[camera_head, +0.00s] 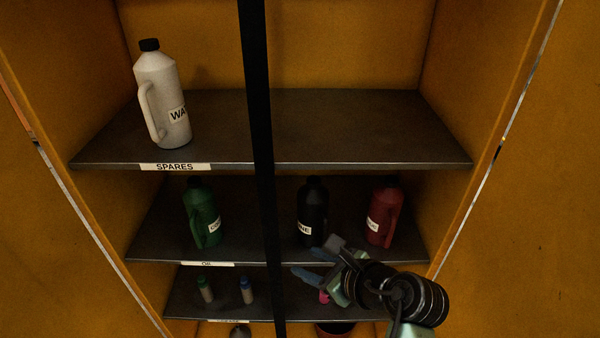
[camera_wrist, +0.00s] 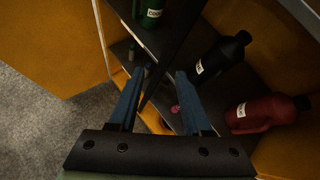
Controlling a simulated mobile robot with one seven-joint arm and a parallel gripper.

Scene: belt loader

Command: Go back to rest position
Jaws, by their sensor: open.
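My gripper (camera_head: 312,266) is in front of the lower shelves of an orange cabinet, at the lower right of the head view. In the wrist view its two blue fingers (camera_wrist: 158,82) stand apart with nothing held between them. My arm hides part of the lowest shelf. A black bottle (camera_head: 312,212) and a red bottle (camera_head: 383,215) stand on the middle shelf just behind and above my gripper. They also show in the wrist view, the black bottle (camera_wrist: 222,58) and the red bottle (camera_wrist: 266,113) both to the right of the fingers.
A white bottle (camera_head: 162,95) stands on the top shelf (camera_head: 350,130), labelled SPARES. A green bottle (camera_head: 202,215) is on the middle shelf (camera_head: 150,238). Small bottles (camera_head: 206,289) stand on the lower shelf. A dark vertical post (camera_head: 258,130) crosses the cabinet front. Grey floor (camera_wrist: 40,135) lies left.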

